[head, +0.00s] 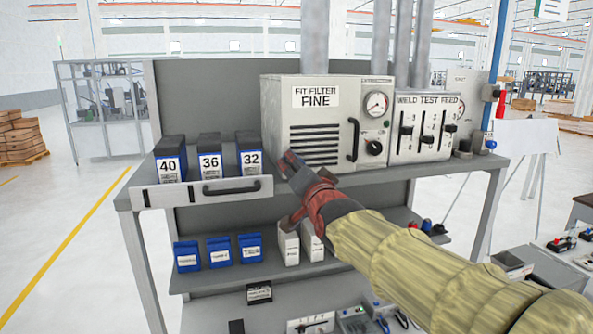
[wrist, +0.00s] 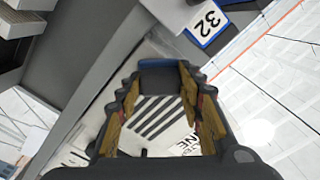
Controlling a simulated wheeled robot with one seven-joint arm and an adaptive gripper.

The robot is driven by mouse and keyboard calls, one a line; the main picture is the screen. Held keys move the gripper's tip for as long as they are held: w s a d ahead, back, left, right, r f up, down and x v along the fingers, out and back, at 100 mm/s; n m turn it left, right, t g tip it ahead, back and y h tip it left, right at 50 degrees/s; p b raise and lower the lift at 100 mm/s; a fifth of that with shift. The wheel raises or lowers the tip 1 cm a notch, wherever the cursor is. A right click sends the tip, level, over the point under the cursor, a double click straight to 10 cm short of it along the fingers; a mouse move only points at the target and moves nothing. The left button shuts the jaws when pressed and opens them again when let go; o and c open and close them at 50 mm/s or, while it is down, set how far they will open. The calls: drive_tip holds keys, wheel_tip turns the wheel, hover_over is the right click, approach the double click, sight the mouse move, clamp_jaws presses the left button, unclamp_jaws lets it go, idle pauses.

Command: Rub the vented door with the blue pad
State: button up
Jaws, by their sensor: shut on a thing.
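The vented door (head: 315,158) is the pale front of the box labelled "FIT FILTER FINE", with several black slats and a dark handle on its right. My gripper (head: 288,190) is in front of the box's lower left corner. In the wrist view my gripper (wrist: 158,78) is shut on the blue pad (wrist: 157,64), which shows as a blue edge with a dark body between the fingertips. The door's slats (wrist: 158,116) show between the fingers there. I cannot make out the pad in the head view, nor tell whether it touches the door.
Dark blocks marked 40 (head: 168,166), 36 (head: 210,162) and 32 (head: 249,158) stand left of the box. A slider panel (head: 423,125) stands to its right. A drawer front with a handle (head: 232,187) is below the blocks. Blue boxes (head: 219,251) sit on the lower shelf.

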drive_tip(key=shift+w, duration=0.2)
drive_tip(key=shift+w+d+f+b, duration=0.1)
drive_tip(key=shift+d+b, duration=0.35)
drive_tip(key=shift+b, duration=0.2)
drive_tip(key=shift+w+d+f+b, duration=0.1)
drive_tip(key=shift+d+b, duration=0.3)
drive_tip(key=shift+b, duration=0.2)
drive_tip(key=shift+w+d+r+p, duration=0.15)
drive_tip(key=shift+d+r+p, duration=0.35)
drive_tip(key=shift+p, duration=0.65)
drive_tip(key=shift+d+f+p, duration=0.15)
drive_tip(key=shift+d+p, duration=0.35)
drive_tip(key=shift+p, duration=0.4)
drive_tip(key=shift+w, duration=0.1)
drive_tip(key=shift+w+f, duration=0.1)
drive_tip(key=shift+v, duration=2.95)
